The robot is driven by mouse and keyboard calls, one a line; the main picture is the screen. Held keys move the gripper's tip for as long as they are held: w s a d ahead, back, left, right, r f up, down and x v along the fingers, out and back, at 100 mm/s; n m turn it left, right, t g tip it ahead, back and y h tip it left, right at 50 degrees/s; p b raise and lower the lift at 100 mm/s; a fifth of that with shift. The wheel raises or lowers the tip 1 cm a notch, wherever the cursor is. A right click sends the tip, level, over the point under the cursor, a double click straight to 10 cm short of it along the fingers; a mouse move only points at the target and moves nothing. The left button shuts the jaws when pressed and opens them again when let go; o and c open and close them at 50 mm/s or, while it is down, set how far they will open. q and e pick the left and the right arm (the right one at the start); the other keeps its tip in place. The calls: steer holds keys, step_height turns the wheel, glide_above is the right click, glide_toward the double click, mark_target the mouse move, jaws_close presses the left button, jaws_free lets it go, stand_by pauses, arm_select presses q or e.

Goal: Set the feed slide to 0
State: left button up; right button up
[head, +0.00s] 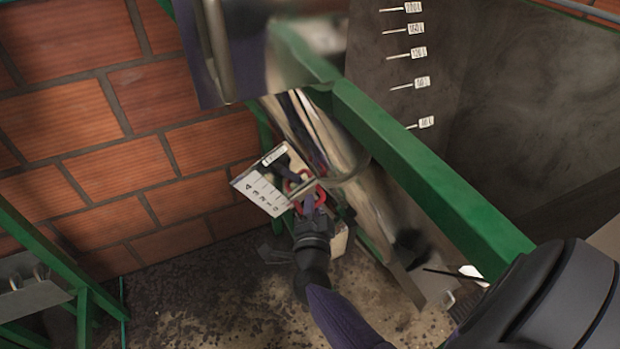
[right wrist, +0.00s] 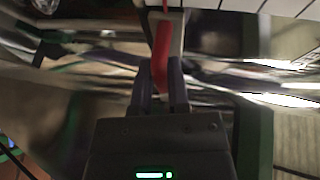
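The feed slide's white scale plate (head: 258,194) shows in the head view, tilted, with the 4 at its upper left end and the low numbers toward its lower right end. A red loop handle (head: 311,188) stands just right of the plate; it also shows in the right wrist view (right wrist: 162,45). My right gripper (head: 307,204) is at this handle. In the right wrist view its two fingers (right wrist: 160,85) lie on either side of the red bar and look shut on it. The slide's exact reading is hidden or too small to tell. My left gripper is not in view.
A green beam (head: 430,165) runs diagonally right of the handle, close to my right arm. A shiny metal chute (head: 375,200) lies under it. A tank wall with level tags (head: 420,53) is at the upper right. A brick wall (head: 90,130) stands behind at left.

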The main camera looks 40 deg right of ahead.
steer(key=o, duration=0.4)
steer(key=shift+d+f, duration=0.1)
steer(key=shift+f, duration=0.15)
steer(key=shift+o, duration=0.2)
steer(key=shift+r, duration=0.1)
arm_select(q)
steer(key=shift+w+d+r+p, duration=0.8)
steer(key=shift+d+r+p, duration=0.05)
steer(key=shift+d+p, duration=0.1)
arm_select(e)
steer(key=v, duration=1)
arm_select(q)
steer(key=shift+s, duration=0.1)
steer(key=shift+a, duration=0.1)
